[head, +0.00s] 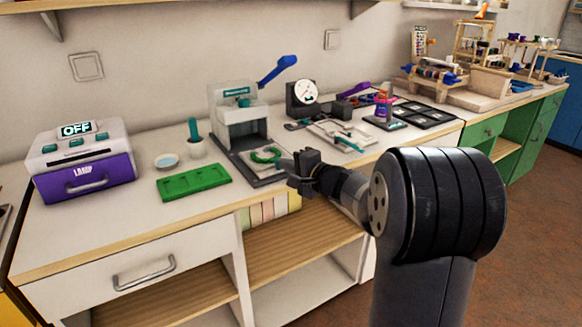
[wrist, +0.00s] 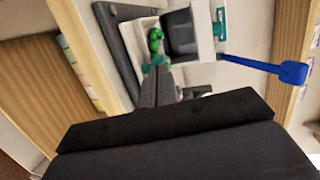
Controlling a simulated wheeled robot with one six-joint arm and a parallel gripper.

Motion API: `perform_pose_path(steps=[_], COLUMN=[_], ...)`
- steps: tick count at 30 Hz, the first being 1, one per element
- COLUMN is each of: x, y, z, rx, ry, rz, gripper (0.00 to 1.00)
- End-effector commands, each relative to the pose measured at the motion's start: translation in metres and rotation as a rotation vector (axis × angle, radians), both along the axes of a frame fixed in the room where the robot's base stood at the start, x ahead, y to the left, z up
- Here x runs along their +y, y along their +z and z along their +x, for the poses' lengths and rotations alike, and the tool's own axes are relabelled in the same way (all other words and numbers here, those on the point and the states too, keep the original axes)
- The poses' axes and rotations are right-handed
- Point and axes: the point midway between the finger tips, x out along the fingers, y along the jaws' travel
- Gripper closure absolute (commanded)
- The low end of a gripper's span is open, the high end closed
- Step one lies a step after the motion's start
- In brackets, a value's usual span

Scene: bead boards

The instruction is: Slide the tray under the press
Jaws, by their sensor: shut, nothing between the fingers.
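The press (head: 238,112) is a white and grey frame on a dark base (head: 262,180), with a blue lever (head: 277,69) raised to the right. The tray (head: 259,165) is a pale plate carrying a green ring-shaped piece (head: 266,154); it lies on the base in front of the press opening. In the wrist view the green piece (wrist: 155,40) is beside the press. My gripper (head: 291,167) is shut and empty, close to the tray's front right. In the wrist view its fingertips (wrist: 158,70) are at a teal handle (wrist: 154,61); I cannot tell whether they touch it.
A purple and white lamp box (head: 85,165) is farther left. Several tools and a black compartment tray (head: 424,115) lie to the right. The counter's front edge is close by.

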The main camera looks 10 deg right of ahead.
Motion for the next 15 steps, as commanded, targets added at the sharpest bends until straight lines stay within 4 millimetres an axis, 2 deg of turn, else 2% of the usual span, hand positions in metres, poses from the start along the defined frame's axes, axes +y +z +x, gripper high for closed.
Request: perform_pose_path(steps=[7,15], x=[0.001,0.015], y=[-0.001,-0.003], z=[0.005,0.045], rx=[-0.001,-0.001], ry=[0.001,0.002], rz=[0.0,-0.002], gripper=[1.0,1.0])
